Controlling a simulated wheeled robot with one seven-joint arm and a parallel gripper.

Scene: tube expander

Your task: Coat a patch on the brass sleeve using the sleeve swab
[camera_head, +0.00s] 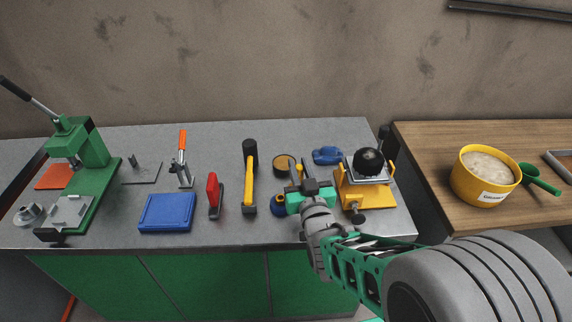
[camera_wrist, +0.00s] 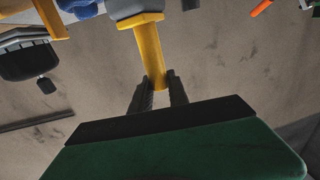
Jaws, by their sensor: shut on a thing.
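My gripper (camera_wrist: 160,95) is shut on the yellow handle of a tool, likely the sleeve swab (camera_wrist: 150,45). The handle's end shows between the fingers, and a grey block is at its other end. In the head view my gripper (camera_head: 311,190) is over the right part of the bench, with a small yellow tip (camera_head: 298,171) showing beside it. I cannot make out the brass sleeve for certain.
A brown-filled round tin (camera_head: 284,160) and a blue item (camera_head: 327,155) lie behind my gripper. A yellow fixture with a black ball (camera_head: 365,190) stands right. Left are a yellow-handled hammer (camera_head: 250,180), red tool (camera_head: 213,195), blue tray (camera_head: 167,212) and green press (camera_head: 85,160).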

